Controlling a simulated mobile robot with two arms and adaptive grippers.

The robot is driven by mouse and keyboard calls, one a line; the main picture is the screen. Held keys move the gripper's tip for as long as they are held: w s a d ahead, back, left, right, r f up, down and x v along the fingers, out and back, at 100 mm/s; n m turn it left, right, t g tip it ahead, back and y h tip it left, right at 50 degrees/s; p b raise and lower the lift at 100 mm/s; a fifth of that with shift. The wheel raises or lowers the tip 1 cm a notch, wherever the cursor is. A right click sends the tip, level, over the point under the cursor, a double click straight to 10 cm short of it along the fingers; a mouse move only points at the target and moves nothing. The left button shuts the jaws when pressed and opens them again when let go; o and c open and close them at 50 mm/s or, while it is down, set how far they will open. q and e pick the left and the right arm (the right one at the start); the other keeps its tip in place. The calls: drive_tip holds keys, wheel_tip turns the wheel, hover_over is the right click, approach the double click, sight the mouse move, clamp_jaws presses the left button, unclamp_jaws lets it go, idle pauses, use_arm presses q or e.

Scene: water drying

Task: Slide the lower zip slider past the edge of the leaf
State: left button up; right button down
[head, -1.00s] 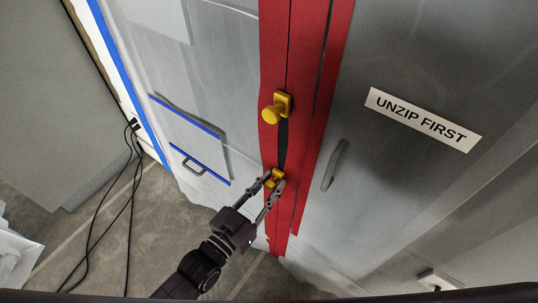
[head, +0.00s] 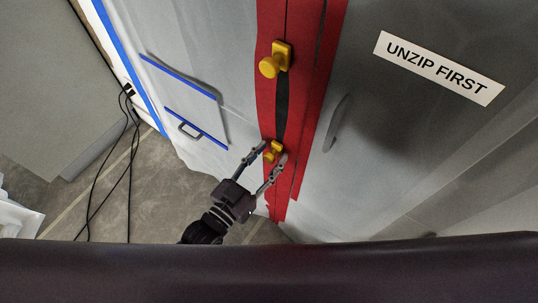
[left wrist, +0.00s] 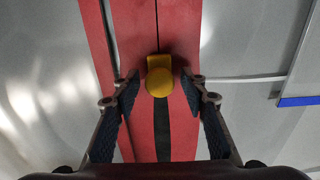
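The lower zip slider (head: 275,152), a yellow block with a knob, sits on the zip in the red strip (head: 268,105). A dark open slit (head: 282,105) runs from it up to the upper yellow slider (head: 269,67). My left gripper (head: 271,156) has its fingers spread on either side of the lower slider. In the left wrist view, the slider (left wrist: 160,76) lies between the fingertips (left wrist: 159,86) with a small gap at each side. The leaf's edge is hard to make out; a grey handle (head: 337,122) is right of the strip. My right gripper is not in view.
A sign reading "UNZIP FIRST" (head: 438,67) is on the right side of the grey sheeting. A blue-taped panel with a small handle (head: 190,130) is on the left. Black cables (head: 130,165) hang at the left above the concrete floor (head: 160,205).

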use_arm(q)
drive_tip(key=shift+s+a, duration=0.1)
drive_tip(key=shift+s, duration=0.05)
drive_tip(key=v, duration=1.1)
drive_tip(key=shift+s+a, duration=0.2)
drive_tip(key=shift+s, duration=0.1)
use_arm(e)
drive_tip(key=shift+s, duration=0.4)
